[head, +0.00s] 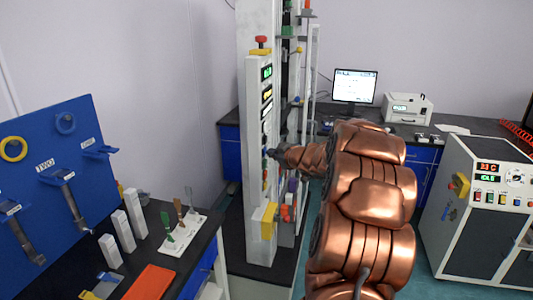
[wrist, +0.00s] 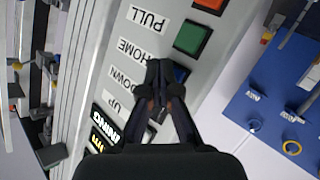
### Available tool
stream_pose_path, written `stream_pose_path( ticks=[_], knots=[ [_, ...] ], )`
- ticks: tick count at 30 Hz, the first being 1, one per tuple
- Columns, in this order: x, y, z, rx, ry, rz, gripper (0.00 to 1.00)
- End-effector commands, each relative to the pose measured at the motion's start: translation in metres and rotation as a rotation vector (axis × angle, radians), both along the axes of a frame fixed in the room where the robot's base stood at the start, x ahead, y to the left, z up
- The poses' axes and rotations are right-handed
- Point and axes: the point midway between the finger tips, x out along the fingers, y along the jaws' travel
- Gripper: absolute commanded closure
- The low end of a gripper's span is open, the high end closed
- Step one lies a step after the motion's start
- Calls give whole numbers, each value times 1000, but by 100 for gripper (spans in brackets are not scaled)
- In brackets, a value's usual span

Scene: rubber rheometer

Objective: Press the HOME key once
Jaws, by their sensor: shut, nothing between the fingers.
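The HOME key is a blue button (wrist: 182,73) on the light grey control panel, in line with the upside-down HOME label (wrist: 138,50) in the wrist view. My gripper (wrist: 163,78) is shut and empty, its fingertips in front of the panel and overlapping the blue key's left side. I cannot tell whether they touch it. In the head view my gripper (head: 273,153) is at the front of the tall machine's panel (head: 254,195), and the key cannot be made out there.
A green PULL key (wrist: 192,38) and a red-orange key (wrist: 211,5) lie beyond HOME. The keys beside the DOWN and UP labels are mostly hidden by my gripper. A bench with blocks (head: 135,212) stands left, a grey cabinet (head: 480,215) right.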

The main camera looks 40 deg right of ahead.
Motion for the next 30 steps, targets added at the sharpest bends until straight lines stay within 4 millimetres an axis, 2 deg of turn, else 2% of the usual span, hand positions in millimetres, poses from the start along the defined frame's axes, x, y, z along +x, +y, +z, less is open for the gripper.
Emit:
stream_pose_path(
  ticks=[14,30],
  knots=[
    [1,1,0,-1,0,2,100],
    [-13,-9,-1,0,1,0,100]
  ],
)
